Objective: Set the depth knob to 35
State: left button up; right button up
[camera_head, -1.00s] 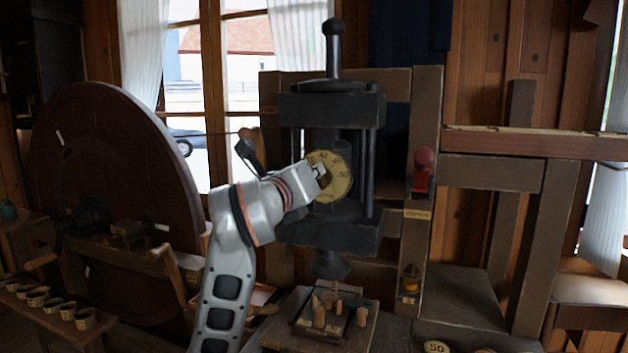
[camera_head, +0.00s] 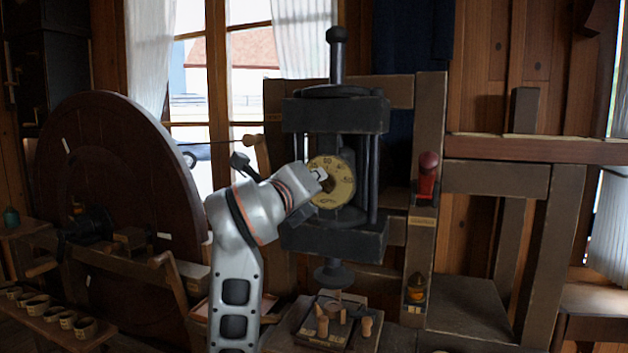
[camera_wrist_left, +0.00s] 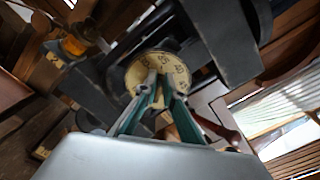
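The round yellow depth dial (camera_head: 343,188) with dark numerals is on the front of the black press (camera_head: 335,240). It also shows in the left wrist view (camera_wrist_left: 180,67). My left gripper (camera_head: 322,176) reaches in from the left and covers the dial's centre and left part. In the left wrist view my left fingertips (camera_wrist_left: 158,82) come close together at the dial's centre, with a narrow gap between them. They appear closed on the depth knob, which they mostly hide. The numerals are too small to read a setting surely. My right gripper is not in view.
A red-topped fitting (camera_head: 427,178) and a small amber lamp (camera_head: 416,290) are on the post right of the press. Below the press, a board (camera_head: 310,330) holds several wooden pegs. A large dark wheel (camera_head: 120,180) stands left. Small cups line a bench at lower left.

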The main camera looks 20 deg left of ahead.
pick_arm(q)
jog(key=shift+o, duration=1.3)
jog(key=s, duration=1.2)
jog(key=shift+a, duration=0.25)
